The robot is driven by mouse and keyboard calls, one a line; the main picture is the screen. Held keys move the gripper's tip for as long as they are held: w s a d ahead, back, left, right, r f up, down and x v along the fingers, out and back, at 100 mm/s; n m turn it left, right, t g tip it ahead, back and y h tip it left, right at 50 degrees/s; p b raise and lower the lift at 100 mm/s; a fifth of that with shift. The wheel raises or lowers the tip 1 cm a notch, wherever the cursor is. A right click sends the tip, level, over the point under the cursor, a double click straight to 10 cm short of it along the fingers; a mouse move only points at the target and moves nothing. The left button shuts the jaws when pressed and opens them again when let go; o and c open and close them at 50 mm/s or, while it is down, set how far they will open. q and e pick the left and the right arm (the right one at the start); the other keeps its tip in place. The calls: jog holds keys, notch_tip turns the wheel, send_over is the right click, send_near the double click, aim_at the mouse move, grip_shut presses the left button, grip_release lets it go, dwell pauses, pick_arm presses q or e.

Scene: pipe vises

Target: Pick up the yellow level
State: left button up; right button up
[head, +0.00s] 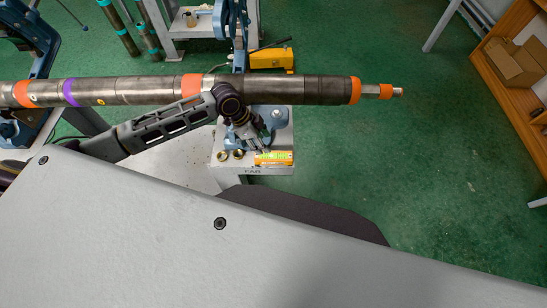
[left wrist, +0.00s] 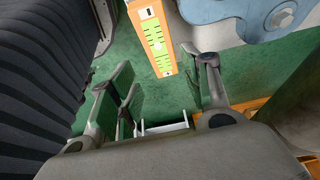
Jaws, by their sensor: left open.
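The yellow level (head: 274,159), yellow-orange with a green label, lies on the front edge of a small light-grey stand top in the head view. In the left wrist view, the level (left wrist: 158,50) runs from the top edge down toward the space between my fingers. My left gripper (head: 259,144) is at the level's upper left side, close above it. Its fingers are spread with nothing between them; the left wrist view shows the open left gripper (left wrist: 166,80). Whether a finger touches the level cannot be told. My right gripper is not in view.
A long dark pipe (head: 140,90) with orange and purple bands crosses above my left arm. A blue vise (head: 272,116) stands behind the level. Small brass rings (head: 230,155) lie left of it. A yellow tool (head: 270,59) lies farther back.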

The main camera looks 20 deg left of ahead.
aim_at(273, 156)
pick_arm(q)
jog(key=x, duration=0.6)
jog(key=shift+d, duration=0.1)
jog(key=shift+d+f, duration=0.1)
jog(key=shift+f, duration=0.2)
jog(key=shift+x, duration=2.55)
jog(key=shift+f, duration=0.1)
jog(key=shift+f, duration=0.25)
grip_shut()
jog(key=shift+r, duration=0.1)
